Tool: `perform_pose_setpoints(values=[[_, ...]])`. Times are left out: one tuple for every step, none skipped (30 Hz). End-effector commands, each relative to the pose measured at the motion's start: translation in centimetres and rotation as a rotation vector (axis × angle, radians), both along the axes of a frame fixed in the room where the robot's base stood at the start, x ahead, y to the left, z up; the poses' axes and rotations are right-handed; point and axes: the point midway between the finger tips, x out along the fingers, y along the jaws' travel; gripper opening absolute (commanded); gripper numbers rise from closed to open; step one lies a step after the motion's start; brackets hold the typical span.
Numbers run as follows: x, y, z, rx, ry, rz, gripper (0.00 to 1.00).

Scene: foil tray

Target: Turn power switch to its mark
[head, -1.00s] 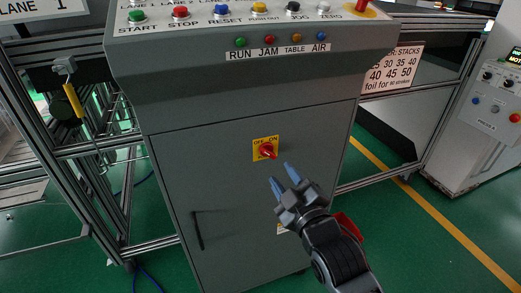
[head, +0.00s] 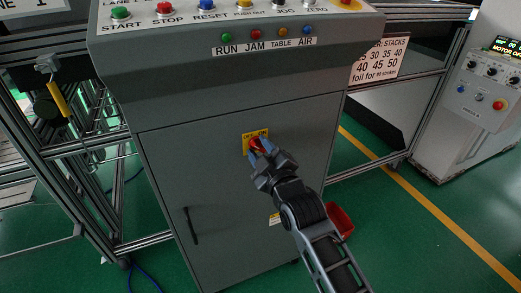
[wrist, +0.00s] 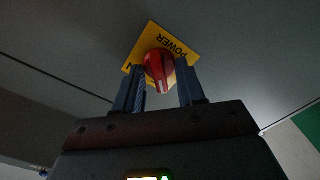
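The power switch (head: 257,146) is a red rotary knob on a yellow plate (head: 249,134) on the front of the grey cabinet. My gripper (wrist: 158,88) is open, with a finger on either side of the knob and a visible gap at least on the right. In the head view my gripper (head: 260,150) partly covers the knob, so its pointing direction is hard to tell.
The grey cabinet (head: 180,165) has a dark door handle (head: 190,226) at lower left and a sloped button panel (head: 215,30) above. A red bin (head: 340,220) stands on the floor behind my arm. Metal framing (head: 85,190) stands at left. Green floor is open at right.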

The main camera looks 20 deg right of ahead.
Motion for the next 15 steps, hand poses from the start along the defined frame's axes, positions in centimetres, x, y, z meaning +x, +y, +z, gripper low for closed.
perform_pose_setpoints(values=[[-0.01, 0.0, 0.0, 0.0, 0.0, 0.0, 0.36], [-0.01, 0.0, 0.0, 0.0, 0.0, 0.0, 0.33], [-0.01, 0.0, 0.0, 0.0, 0.0, 0.0, 0.29], [-0.02, 0.0, 0.0, 0.0, 0.0, 0.0, 0.26], [-0.02, 0.0, 0.0, 0.0, 0.0, 0.0, 0.23], [-0.02, 0.0, 0.0, 0.0, 0.0, 0.0, 0.19], [-0.02, 0.01, 0.01, 0.0, 0.0, 0.0, 0.16], [-0.02, 0.01, 0.0, 0.0, 0.0, 0.0, 0.14], [-0.02, 0.01, 0.01, 0.0, 0.0, 0.0, 0.1], [-0.02, 0.01, 0.0, 0.0, 0.0, 0.0, 0.07], [-0.02, 0.01, 0.0, 0.0, 0.0, 0.0, 0.04], [-0.03, 0.01, -0.01, 0.0, 0.0, 0.0, 0.0], [-0.03, 0.01, 0.0, 0.0, 0.0, 0.0, 0.0], [-0.03, 0.02, -0.01, 0.0, 0.0, 0.0, 0.0], [-0.03, 0.02, -0.01, 0.0, 0.0, 0.0, 0.0]])
